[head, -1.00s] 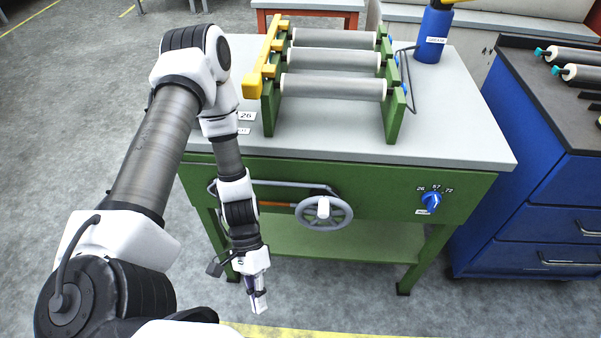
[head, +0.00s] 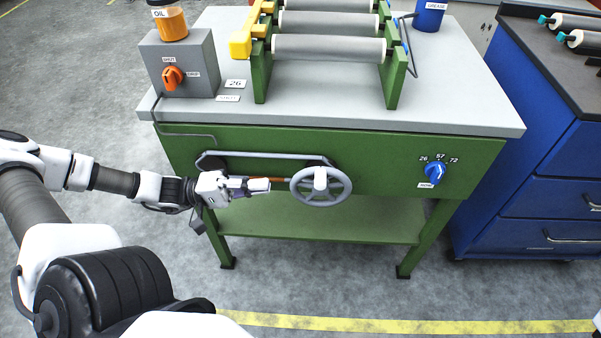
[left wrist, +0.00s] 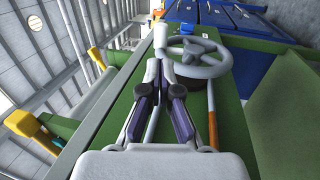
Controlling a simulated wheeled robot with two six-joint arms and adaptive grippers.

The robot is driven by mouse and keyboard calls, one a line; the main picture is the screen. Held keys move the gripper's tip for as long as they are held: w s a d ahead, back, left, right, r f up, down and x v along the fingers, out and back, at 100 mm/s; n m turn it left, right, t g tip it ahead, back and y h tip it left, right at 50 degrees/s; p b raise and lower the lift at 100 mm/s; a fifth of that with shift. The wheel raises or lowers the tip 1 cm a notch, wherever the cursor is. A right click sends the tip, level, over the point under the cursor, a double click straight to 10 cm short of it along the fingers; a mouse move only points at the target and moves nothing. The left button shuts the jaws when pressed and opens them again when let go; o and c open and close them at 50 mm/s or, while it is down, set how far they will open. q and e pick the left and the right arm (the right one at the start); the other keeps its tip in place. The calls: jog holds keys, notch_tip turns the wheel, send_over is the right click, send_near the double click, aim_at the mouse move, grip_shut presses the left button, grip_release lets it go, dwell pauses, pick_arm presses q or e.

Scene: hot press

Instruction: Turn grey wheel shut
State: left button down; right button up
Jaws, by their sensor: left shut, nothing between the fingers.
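The grey wheel (head: 321,186) is mounted on the front of the green table. It has spokes and a pale knob or hub at its upper middle. My left gripper (head: 266,185) is shut and empty, just left of the wheel and pointing right at it, with a small gap in the head view. In the left wrist view the shut fingertips (left wrist: 160,68) are beside the near rim of the wheel (left wrist: 200,57); I cannot tell whether they touch it. My right gripper is not in view.
A blue dial (head: 436,174) is to the right. An oil box with an orange knob (head: 173,76) and rollers (head: 328,48) stand on top. A blue cabinet (head: 530,180) stands at right.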

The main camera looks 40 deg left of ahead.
aim_at(301, 183)
pick_arm(q)
jog(key=b+x, duration=0.5)
jog(key=f+b+x, duration=0.1)
jog(key=b+x, duration=0.1)
jog(key=x, duration=0.1)
jog(key=shift+d+b, duration=0.1)
jog(key=shift+b, duration=0.3)
jog(key=shift+w+d+r+b, duration=0.2)
jog(key=shift+d+r+b, duration=0.05)
jog(key=shift+b, duration=0.05)
jog(key=shift+w+d+r, duration=0.1)
jog(key=shift+d+r, duration=0.05)
jog(key=shift+r, duration=0.1)
jog(key=shift+w+d+r+y+p, duration=0.15)
jog(key=shift+d+r+y+p, duration=0.2)
jog(key=shift+p, duration=0.45)
jog(key=shift+a+f, duration=0.1)
